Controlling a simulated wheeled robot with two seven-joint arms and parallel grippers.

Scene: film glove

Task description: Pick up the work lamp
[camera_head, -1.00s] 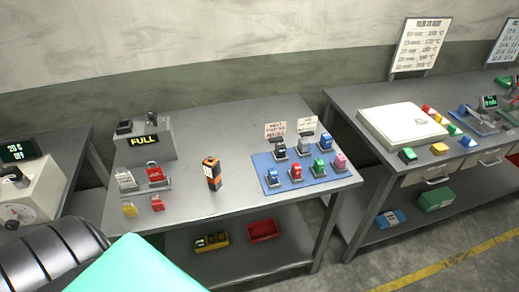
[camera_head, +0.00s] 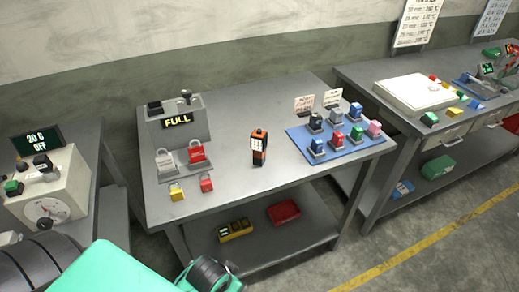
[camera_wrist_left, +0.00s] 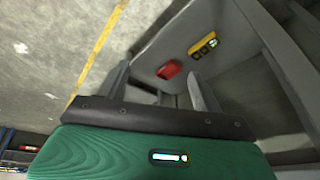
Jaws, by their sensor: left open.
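The work lamp appears to be the upright orange-and-black block with a pale front panel (camera_head: 259,147). It stands alone on the middle grey table (camera_head: 235,190), between the FULL box and the blue mat. In the left wrist view, my left gripper (camera_wrist_left: 160,86) is open, with two grey fingers apart and nothing between them. It faces the table's lower shelf and the floor, and the lamp is not seen there. In the head view only parts of my left arm show at the lower left, short of the table. My right gripper is in neither view.
The FULL box (camera_head: 177,123) and several padlocks are left of the lamp. A blue mat (camera_head: 350,152) with several small coloured items lies right. A dial box (camera_head: 50,190) is far left.

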